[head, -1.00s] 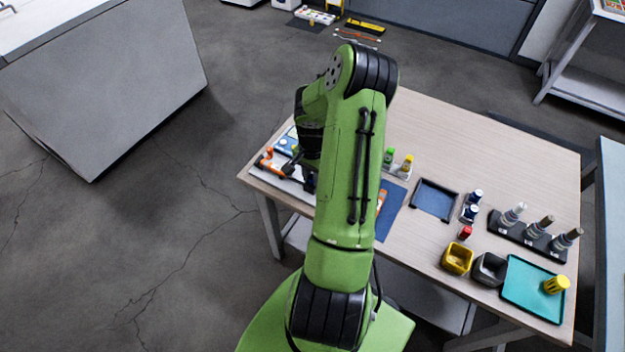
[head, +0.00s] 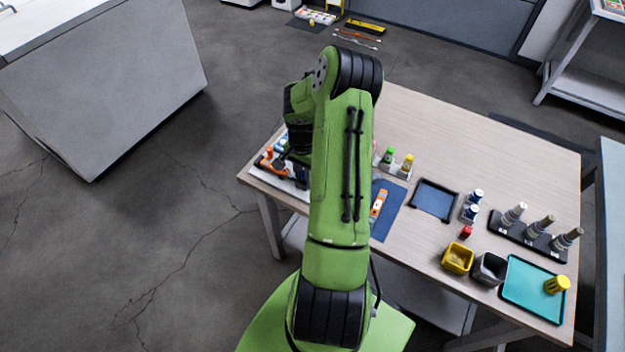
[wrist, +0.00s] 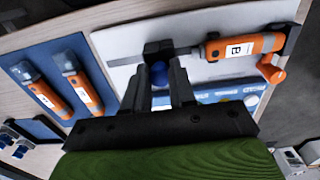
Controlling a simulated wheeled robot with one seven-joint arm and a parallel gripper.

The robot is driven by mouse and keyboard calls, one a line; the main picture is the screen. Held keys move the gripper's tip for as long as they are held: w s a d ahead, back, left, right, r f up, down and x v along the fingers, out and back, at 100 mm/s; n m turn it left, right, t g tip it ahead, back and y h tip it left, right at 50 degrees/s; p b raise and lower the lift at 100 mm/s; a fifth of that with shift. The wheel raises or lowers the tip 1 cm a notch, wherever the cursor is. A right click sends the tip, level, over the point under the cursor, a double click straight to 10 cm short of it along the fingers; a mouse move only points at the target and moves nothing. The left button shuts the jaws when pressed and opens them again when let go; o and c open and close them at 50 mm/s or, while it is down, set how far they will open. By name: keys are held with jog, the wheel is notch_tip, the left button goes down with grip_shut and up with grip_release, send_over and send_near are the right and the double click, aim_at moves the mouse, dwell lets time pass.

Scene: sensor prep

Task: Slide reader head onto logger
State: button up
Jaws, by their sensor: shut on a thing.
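In the wrist view, my gripper (wrist: 159,88) is shut on the blue knob (wrist: 160,75) of the black reader head (wrist: 156,49). The reader head sits on a thin metal rail (wrist: 122,60) on a pale board (wrist: 110,42). An orange logger marked B (wrist: 238,47) lies in line with the rail, to the right of the reader head, with a short gap between them. An orange clamp-like lever (wrist: 271,70) is beside the logger's far end. In the head view, my arm hides the gripper and most of the board.
Two more orange loggers, one left (wrist: 38,84) and one nearer the board (wrist: 79,86), lie on a blue mat (wrist: 22,55).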

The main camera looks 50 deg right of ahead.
aim_at(294, 179)
jog(key=shift+w+a, duration=0.1)
jog(key=shift+w, duration=1.65)
jog(key=o, duration=0.7)
notch_tip(294, 179, up, 7)
jog(key=p, duration=0.4)
jog(key=shift+p, duration=0.3)
jog(key=shift+w, duration=0.1)
